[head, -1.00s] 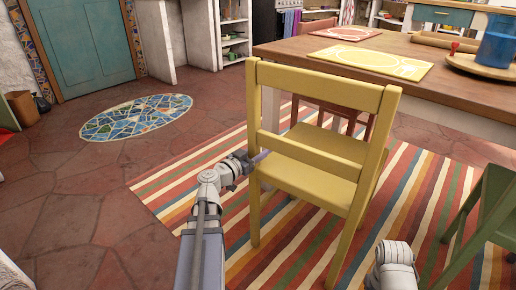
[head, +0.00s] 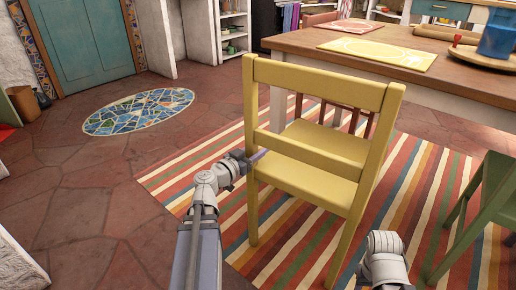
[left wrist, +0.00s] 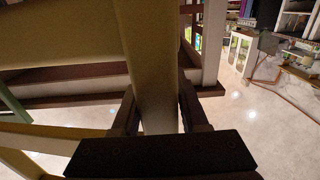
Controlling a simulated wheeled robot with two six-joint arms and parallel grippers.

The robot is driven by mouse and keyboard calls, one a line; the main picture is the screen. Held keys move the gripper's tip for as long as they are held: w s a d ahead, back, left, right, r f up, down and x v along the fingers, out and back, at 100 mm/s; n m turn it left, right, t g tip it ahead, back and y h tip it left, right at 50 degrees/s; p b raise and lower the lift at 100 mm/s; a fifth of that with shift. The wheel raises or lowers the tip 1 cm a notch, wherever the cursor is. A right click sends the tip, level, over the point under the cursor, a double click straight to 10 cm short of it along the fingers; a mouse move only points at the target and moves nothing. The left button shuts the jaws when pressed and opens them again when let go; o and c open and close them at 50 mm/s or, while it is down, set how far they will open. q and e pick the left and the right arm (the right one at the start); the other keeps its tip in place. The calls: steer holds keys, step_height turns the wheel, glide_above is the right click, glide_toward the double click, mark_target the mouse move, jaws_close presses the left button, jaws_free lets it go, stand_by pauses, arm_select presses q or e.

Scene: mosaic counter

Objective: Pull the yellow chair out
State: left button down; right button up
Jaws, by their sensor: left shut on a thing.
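The yellow chair (head: 318,150) stands upright on the striped rug, its back towards me and its seat towards the table. My left gripper (head: 253,157) is at the chair's left back post, just below the lower back rail. In the left wrist view, the yellow post (left wrist: 150,85) runs between the two fingers of my left gripper (left wrist: 158,115), which is shut on it. My right arm shows at the lower right of the head view, but its gripper is not seen.
The wooden table (head: 440,75) stands beyond the chair, with a yellow placemat (head: 376,53) and a blue jug (head: 497,38). A green chair (head: 480,215) is at the right. The striped rug (head: 205,180) lies below. Open floor (head: 90,205) is at the left.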

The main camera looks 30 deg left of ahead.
arm_select(q)
steer(key=shift+c, duration=1.7)
jaws_free()
